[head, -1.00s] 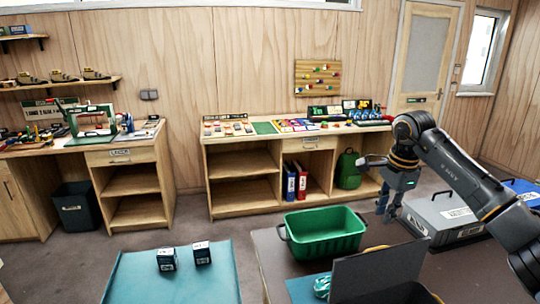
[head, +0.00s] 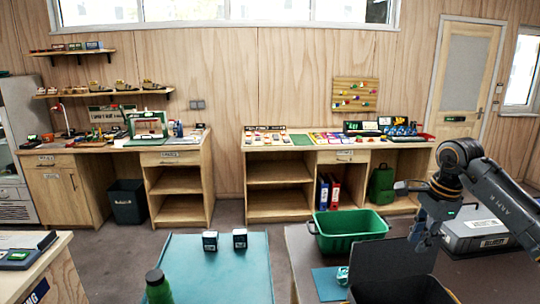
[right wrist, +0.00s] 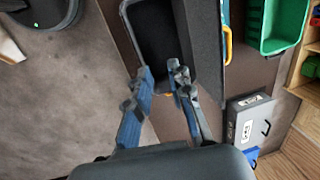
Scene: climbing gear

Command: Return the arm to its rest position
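My right arm reaches in from the right in the head view. My right gripper (head: 424,240) hangs fingers-down above the dark table, right of the green crate and behind the open black box. In the right wrist view my right gripper (right wrist: 162,80) shows its two fingers apart with nothing between them. My left arm and left gripper are not in view.
A green crate (head: 350,232), an open black box (head: 395,270) and a grey case (head: 478,232) are around my right gripper. A green bottle (head: 158,287) is at the near edge.

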